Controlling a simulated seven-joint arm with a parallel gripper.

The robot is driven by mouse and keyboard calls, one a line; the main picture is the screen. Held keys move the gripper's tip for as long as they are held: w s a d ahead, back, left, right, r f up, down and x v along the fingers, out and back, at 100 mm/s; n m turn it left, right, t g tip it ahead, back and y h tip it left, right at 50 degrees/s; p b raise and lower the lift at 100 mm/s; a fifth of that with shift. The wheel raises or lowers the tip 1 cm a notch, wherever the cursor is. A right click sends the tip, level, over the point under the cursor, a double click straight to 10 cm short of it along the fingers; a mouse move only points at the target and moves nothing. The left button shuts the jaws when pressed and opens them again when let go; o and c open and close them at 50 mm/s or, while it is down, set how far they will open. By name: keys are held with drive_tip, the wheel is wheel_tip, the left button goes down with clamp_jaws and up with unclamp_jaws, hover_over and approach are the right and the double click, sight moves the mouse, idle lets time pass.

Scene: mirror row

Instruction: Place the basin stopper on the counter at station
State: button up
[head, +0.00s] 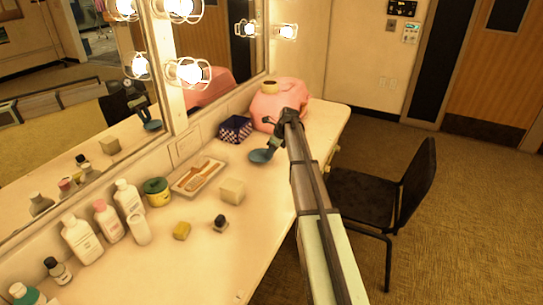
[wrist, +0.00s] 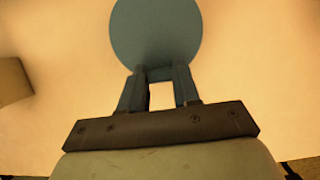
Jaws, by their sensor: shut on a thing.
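The basin stopper (wrist: 155,32) is a flat, round, blue-grey disc. In the wrist view it sits between and beyond the fingertips of my gripper (wrist: 158,72), which is shut on its near edge. In the head view the stopper (head: 261,156) shows at or just above the pale counter (head: 262,215), in front of the patterned box; I cannot tell whether it touches the surface. My gripper (head: 272,147) reaches it from the right, and my arm covers part of the counter's right side.
A dark blue patterned box (head: 235,129) and a pink rounded case (head: 279,104) stand behind the stopper. A cream block (head: 232,191), a tray (head: 198,177) and several bottles stand to the left. A black chair (head: 390,195) is at the right. Mirrors with lit bulbs line the back.

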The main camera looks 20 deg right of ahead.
drive_tip(key=shift+f, duration=1)
drive_tip(key=o, duration=1.1)
drive_tip(key=shift+f, duration=0.1)
drive_tip(key=shift+c, duration=0.2)
drive_tip(key=v, duration=1.2)
